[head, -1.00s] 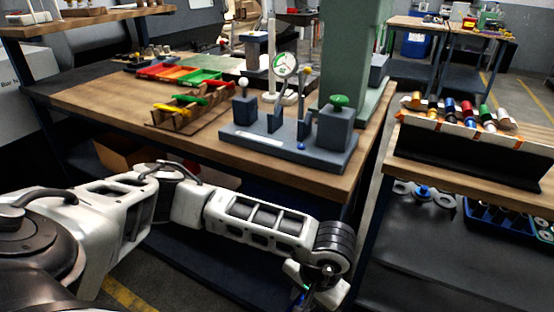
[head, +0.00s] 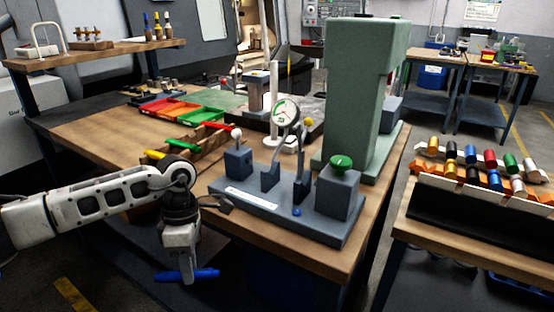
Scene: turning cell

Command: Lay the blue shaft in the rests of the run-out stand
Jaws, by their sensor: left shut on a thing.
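The blue shaft (head: 205,275) is in my left gripper (head: 184,272), low in front of the wooden bench. The gripper points down and is shut on the shaft, which lies roughly level and sticks out on both sides. The run-out stand (head: 275,215) is a grey-blue base on the bench, to the right of and above the gripper in the picture. It has two upright rests (head: 270,177) in the middle, an end block with a white ball, and a block with a green knob (head: 342,162). No shaft shows in the rests. My right gripper is not in view.
A dial gauge (head: 285,111) on a post stands just behind the rests. A tall green column (head: 360,95) rises behind the stand. A wooden rack with coloured tools (head: 195,152) sits left of the stand. A side table at right carries coloured cylinders (head: 490,159).

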